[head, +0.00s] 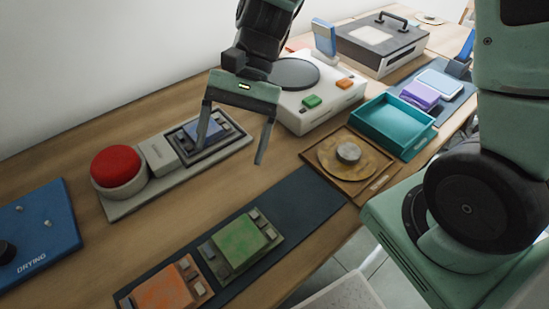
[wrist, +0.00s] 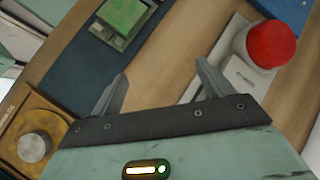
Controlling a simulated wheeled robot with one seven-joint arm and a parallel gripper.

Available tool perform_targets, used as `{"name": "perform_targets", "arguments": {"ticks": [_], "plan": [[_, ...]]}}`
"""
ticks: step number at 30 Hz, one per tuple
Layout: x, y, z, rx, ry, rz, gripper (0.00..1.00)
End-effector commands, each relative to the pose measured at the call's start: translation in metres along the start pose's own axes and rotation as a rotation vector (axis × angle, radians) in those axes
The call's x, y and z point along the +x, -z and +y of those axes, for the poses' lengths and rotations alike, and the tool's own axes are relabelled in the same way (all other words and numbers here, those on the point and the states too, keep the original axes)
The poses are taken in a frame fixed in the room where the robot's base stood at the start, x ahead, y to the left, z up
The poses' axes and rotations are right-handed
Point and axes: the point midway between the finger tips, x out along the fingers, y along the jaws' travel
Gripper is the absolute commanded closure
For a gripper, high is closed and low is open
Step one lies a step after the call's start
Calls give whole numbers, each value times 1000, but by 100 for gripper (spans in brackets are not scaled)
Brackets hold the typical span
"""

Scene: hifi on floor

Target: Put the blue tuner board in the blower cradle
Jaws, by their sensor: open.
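The blue board (head: 208,129) lies in a dark raised frame (head: 181,145) on a grey base that also carries a big red button; I take this frame to be the blower cradle, though no readable label confirms it. My gripper (head: 233,152) is open and empty above the wooden table. In the head view its left finger crosses in front of the blue board, and its right finger hangs over bare wood. In the wrist view the open fingers (wrist: 161,76) have bare wood between them; the blue board is hidden there.
The red button (head: 116,166) stands left of the frame. A green board (head: 238,239) and an orange board (head: 165,288) lie on a dark mat in front. A wooden tray with a round knob (head: 348,153), a teal tray (head: 392,124) and a white device (head: 322,100) stand right.

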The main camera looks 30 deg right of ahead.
Motion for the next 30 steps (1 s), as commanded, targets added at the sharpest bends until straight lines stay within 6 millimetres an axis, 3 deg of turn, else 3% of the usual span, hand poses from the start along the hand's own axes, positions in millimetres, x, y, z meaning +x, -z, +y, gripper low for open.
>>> {"name": "perform_targets", "arguments": {"ticks": [1, 6, 13, 18, 26, 30], "plan": [[6, -19, 10, -136, -80, 62, 20], [15, -58, 48, -602, -328, 250, 20], [12, -79, 74, -1040, -536, 401, 20], [11, -82, 79, -1138, -581, 432, 20], [11, -82, 79, -1138, -582, 432, 20], [-2, -91, 74, -1136, -581, 431, 20]]}}
